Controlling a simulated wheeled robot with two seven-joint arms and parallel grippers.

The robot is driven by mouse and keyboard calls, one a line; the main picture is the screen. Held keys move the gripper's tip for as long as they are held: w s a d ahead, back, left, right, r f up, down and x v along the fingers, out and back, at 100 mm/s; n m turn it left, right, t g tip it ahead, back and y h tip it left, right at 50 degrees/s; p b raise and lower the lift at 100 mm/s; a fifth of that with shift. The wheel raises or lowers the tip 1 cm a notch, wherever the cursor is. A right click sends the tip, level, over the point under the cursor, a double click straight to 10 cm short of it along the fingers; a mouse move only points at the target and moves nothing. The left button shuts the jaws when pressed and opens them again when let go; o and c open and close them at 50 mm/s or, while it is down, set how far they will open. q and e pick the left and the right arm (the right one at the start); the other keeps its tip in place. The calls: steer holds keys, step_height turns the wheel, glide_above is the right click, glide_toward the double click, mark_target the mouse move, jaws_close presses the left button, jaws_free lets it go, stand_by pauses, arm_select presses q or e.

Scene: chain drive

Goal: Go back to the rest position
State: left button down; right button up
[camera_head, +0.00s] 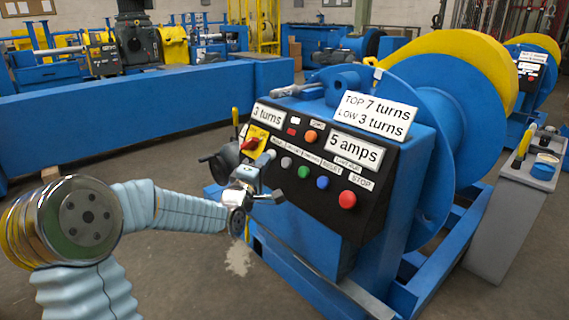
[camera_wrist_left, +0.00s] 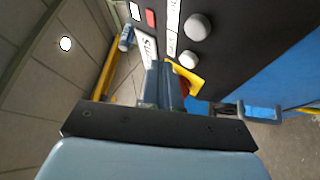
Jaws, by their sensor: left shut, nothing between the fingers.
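My left gripper (camera_head: 262,187) is in front of the lower left part of the black control panel (camera_head: 330,212), with its arm coming in from the left. Its fingers are shut and hold nothing. In the left wrist view the shut fingers (camera_wrist_left: 157,80) point at the panel, close to the yellow plate (camera_wrist_left: 185,76) of the red rotary switch. In the head view this red switch (camera_head: 251,143) sits at the panel's upper left, above the gripper. I cannot tell whether the fingers touch the panel. My right gripper is not in view.
The blue machine (camera_head: 395,150) carries a large blue and yellow drum (camera_head: 455,100) behind the panel. A red stop button (camera_head: 347,199) is on the panel's right. A grey cabinet (camera_head: 500,225) stands at right. Open floor (camera_head: 150,160) lies left of the machine.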

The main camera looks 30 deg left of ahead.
arm_select(q)
steer(key=shift+s+a+r, duration=0.2)
steer(key=shift+s+r, duration=0.05)
steer(key=shift+s, duration=0.25)
steer(key=s+d+f+m+g+h, duration=0.1)
steer(key=d+f+m+g, duration=0.2)
steer(key=f, duration=0.6)
steer(key=s+d+f+m+g+h+p, duration=0.1)
steer(key=d+f+g+h, duration=0.1)
steer(key=d+f, duration=0.55)
steer(key=s+d+f+m+g+h, duration=0.1)
steer(key=d+f+m+g, duration=0.15)
steer(key=f, duration=0.85)
steer(key=s+d+f+m+g+h, duration=0.1)
steer(key=s+d+f+m+g, duration=0.3)
steer(key=s+f, duration=0.5)
steer(key=s+d+f+m+g+h+p, duration=0.1)
steer(key=s+d+f+m+g, duration=0.4)
steer(key=s, duration=1.1)
steer(key=d+f+g, duration=0.2)
steer(key=d+f, duration=0.2)
steer(key=f, duration=0.1)
steer(key=shift+s+d, duration=0.15)
steer(key=shift+d, duration=0.15)
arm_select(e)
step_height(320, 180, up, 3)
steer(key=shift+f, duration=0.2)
